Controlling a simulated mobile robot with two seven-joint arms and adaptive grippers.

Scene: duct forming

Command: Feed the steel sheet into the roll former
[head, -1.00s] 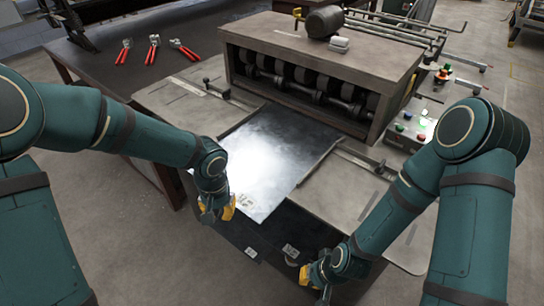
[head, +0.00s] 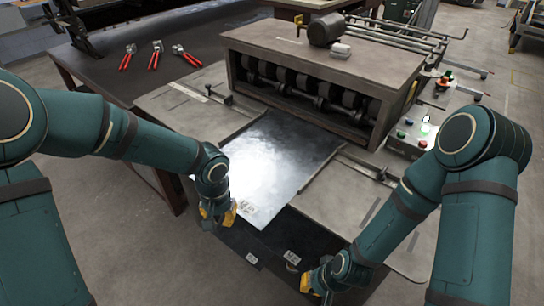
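The shiny steel sheet (head: 275,160) lies flat on the infeed table, its far edge at the opening of the roll former (head: 315,65). A row of dark rollers (head: 305,88) shows inside that opening. My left gripper (head: 218,218), with yellow fingers, is at the sheet's near left corner; whether its fingers are closed on the edge cannot be made out. My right gripper (head: 310,284) is lower, near the front right, apart from the sheet. Its fingers are small and partly hidden by the wrist.
Dark sheets with labels (head: 290,240) lie below the infeed table's front. Side guides (head: 365,165) flank the sheet. A control box with buttons (head: 412,135) stands right of the machine. Red-handled pliers (head: 157,55) lie on the dark bench at left.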

